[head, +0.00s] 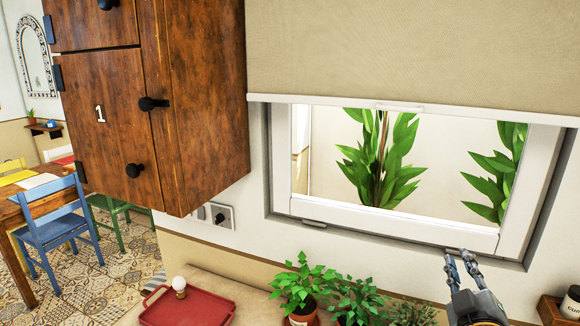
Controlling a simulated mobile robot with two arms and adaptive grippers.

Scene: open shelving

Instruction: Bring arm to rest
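My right gripper (461,254) is at the lower right, pointing up, in front of the lower edge of the window frame. Its two fingers stand a little apart with nothing visible between them. I cannot tell whether it touches the frame or the sill. Most of my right arm is cut off by the bottom edge. My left gripper is not in view.
A wooden wall cabinet (210,110) marked 1 hangs at left. Below are a red tray (205,310), a white-topped round item (179,283) and potted plants (300,285). A window (400,220) is behind. A blue chair (55,230) and wooden table (12,212) stand far left.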

